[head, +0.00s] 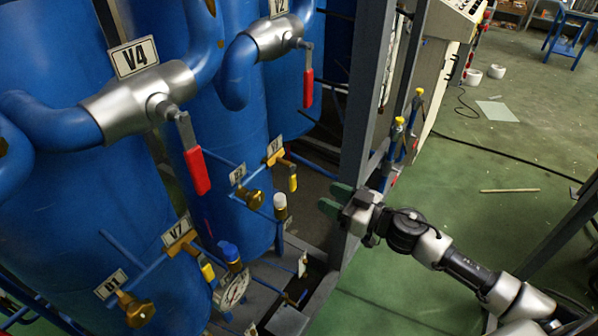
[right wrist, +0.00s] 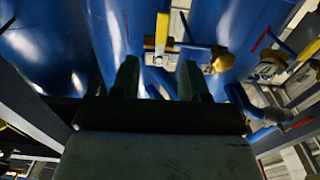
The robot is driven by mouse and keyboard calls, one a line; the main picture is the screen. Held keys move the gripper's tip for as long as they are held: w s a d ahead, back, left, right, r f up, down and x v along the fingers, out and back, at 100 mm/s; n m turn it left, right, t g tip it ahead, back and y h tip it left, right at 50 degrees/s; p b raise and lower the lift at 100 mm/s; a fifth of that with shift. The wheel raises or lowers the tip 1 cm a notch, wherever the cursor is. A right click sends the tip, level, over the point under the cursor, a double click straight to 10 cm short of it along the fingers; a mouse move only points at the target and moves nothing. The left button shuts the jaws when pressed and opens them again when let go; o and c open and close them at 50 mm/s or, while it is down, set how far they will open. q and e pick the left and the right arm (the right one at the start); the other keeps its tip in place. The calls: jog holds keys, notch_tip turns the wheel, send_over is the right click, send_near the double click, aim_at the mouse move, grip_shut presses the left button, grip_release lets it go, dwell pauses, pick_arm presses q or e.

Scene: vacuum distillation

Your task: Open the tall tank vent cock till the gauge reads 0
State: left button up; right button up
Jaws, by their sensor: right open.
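Two small brass cocks with yellow lever handles sit on blue pipes by the blue tanks. One handle (head: 207,271) hangs below the V7 label (head: 177,232); the other handle (head: 293,183) is farther back, its label too small to read surely. I cannot tell which belongs to the tall tank. In the right wrist view a yellow handle (right wrist: 161,32) shows beyond the fingertips (right wrist: 157,72). My left gripper is not in view.
A grey steel post (head: 366,100) stands close by my right gripper. Large V4 (head: 130,97) and V2 (head: 270,40) valves with red levers are above. Brass knobs (head: 137,311) (head: 251,198) jut out by B1 and another label. Green floor (head: 470,165) is mostly clear at right.

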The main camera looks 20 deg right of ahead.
aim_at(295, 182)
jog(key=x, duration=0.1)
jog(key=p+x, duration=0.1)
jog(key=x, duration=0.2)
jog(key=shift+a+r, duration=0.35)
jog(key=shift+a, duration=0.15)
jog(key=x, duration=0.2)
jog(key=p+x, duration=0.1)
jog(key=x, duration=0.1)
jog(key=shift+w+d+f, duration=0.15)
jog(key=shift+w+f, duration=0.15)
jog(key=shift+x, duration=0.75)
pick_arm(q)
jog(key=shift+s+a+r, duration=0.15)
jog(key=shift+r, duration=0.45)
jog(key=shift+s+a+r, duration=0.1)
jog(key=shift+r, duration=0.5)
pick_arm(e)
jog(key=shift+c, duration=0.3)
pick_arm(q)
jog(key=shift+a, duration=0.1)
pick_arm(e)
grip_shut()
